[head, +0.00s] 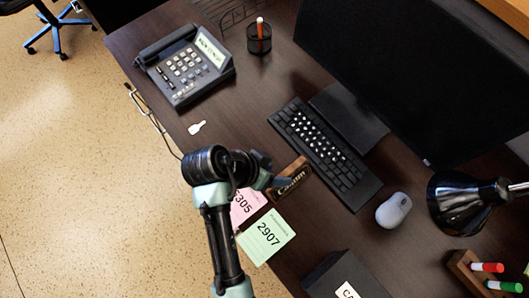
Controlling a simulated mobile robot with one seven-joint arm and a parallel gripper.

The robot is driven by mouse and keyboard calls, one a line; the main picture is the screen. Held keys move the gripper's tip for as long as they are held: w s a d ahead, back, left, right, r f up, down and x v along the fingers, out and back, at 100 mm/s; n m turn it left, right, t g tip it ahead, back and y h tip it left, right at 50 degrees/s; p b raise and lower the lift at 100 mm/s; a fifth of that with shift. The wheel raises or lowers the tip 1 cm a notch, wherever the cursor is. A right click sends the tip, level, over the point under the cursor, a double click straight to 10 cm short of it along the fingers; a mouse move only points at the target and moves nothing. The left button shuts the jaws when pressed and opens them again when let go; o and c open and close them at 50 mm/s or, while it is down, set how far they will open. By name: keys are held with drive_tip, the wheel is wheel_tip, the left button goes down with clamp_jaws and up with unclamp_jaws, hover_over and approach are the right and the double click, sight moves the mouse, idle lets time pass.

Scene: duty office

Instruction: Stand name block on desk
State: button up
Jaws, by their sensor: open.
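The name block (292,178), a small wooden bar with a dark lettered face, is on or just above the desk (240,107), left of the keyboard. I cannot tell whether it stands or lies, or whether it touches the desk. My gripper (272,180) is open at the block's left end. The dark fingers overlap that end in the picture, so I cannot tell whether they touch it or are around it.
A pink card (246,204) and a green card (266,237) lie below my gripper. The keyboard (325,154), mouse (393,210) and monitor (420,75) are to the right. A phone (184,66), pen cup (259,40) and white key-like tag (197,127) are farther up. A lamp (462,203) stands right.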

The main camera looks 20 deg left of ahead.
drive_tip(key=v, duration=0.6)
drive_tip(key=w+a+r+t+y, duration=0.2)
drive_tip(key=w+r+t+y, duration=0.15)
drive_tip(key=w+r, duration=0.6)
drive_tip(key=w+d+r+n+t+y, duration=0.1)
drive_tip(key=w+r+t, duration=0.35)
drive_tip(key=r, duration=0.65)
drive_tip(key=w+r+n+t+y, duration=0.1)
drive_tip(key=w+r+t, duration=0.35)
drive_tip(key=r, duration=0.75)
drive_tip(key=s+d+r+n+t, duration=0.1)
drive_tip(key=s+d+r+t, duration=0.1)
drive_tip(key=r, duration=0.7)
drive_tip(key=s+d+r+n+t, duration=0.1)
drive_tip(key=s+r+t, duration=0.4)
drive_tip(key=r, duration=0.5)
drive_tip(key=s+d+r+n+t, duration=0.1)
drive_tip(key=s+d+r+t, duration=0.2)
drive_tip(key=r, duration=0.7)
drive_tip(key=shift+s+d+t, duration=0.4)
drive_tip(key=shift+s+t, duration=0.25)
drive_tip(key=shift+s, duration=0.05)
drive_tip(key=shift+r+h, duration=0.1)
drive_tip(key=shift+h, duration=0.15)
